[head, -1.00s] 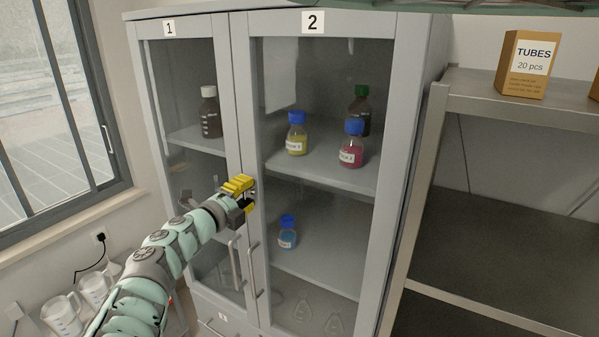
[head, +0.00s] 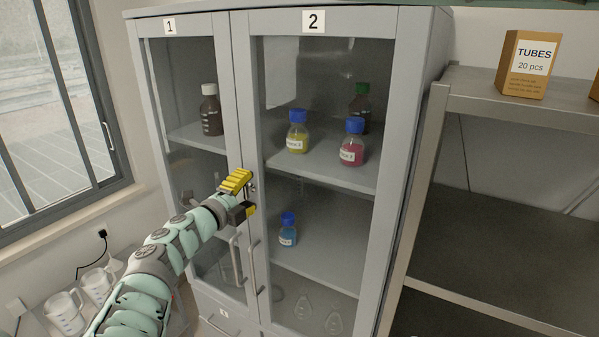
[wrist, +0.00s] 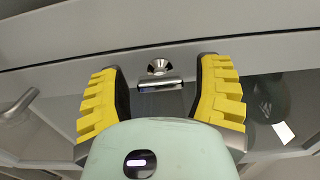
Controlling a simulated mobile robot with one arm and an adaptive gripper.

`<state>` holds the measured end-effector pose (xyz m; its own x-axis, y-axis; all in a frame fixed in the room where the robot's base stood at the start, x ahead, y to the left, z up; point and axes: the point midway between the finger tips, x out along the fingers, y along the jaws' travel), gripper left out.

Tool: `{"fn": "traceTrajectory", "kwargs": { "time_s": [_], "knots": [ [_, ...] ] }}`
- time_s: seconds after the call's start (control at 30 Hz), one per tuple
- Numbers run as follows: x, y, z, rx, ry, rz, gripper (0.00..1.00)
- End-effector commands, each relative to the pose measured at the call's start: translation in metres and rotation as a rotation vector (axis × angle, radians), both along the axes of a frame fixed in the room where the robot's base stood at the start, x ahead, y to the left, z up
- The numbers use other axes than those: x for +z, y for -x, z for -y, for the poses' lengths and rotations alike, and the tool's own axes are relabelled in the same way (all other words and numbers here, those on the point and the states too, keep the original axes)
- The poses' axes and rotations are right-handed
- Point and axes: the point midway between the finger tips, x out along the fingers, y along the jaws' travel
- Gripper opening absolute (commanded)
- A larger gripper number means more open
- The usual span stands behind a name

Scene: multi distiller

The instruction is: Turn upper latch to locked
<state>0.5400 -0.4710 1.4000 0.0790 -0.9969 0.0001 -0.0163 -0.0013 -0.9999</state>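A small metal latch (wrist: 159,68), with a round knob and a short bar below it, sits on the grey cabinet door frame in the wrist view. My gripper (wrist: 162,64) is open, with one yellow-padded finger on each side of the latch and a gap to both. In the head view my gripper (head: 246,197) is at the seam between doors 1 and 2, above the door handles. The latch is mostly hidden there by the fingers. I cannot tell from the bar whether it is locked.
The glass-door cabinet (head: 344,18) holds several bottles on its shelves. Two vertical handles (head: 254,265) stand out below my gripper. An open metal shelf (head: 520,105) with a TUBES box (head: 526,64) is at the right. Measuring jugs (head: 66,312) stand at the lower left.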

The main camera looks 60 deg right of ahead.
Motion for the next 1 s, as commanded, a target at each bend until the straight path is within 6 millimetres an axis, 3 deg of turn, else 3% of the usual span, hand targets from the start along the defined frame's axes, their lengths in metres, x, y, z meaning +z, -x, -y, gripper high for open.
{"fn": "traceTrajectory", "kwargs": {
  "time_s": [0.47, 0.67, 1.0],
  "knots": [
    [0.000, 0.000, -0.006, 0.001, 0.000, 0.003, 0.73],
    [-0.002, 0.002, -0.027, 0.000, -0.003, 0.002, 0.73],
    [-0.001, 0.006, -0.081, 0.002, -0.002, 0.002, 0.73]
  ]
}}
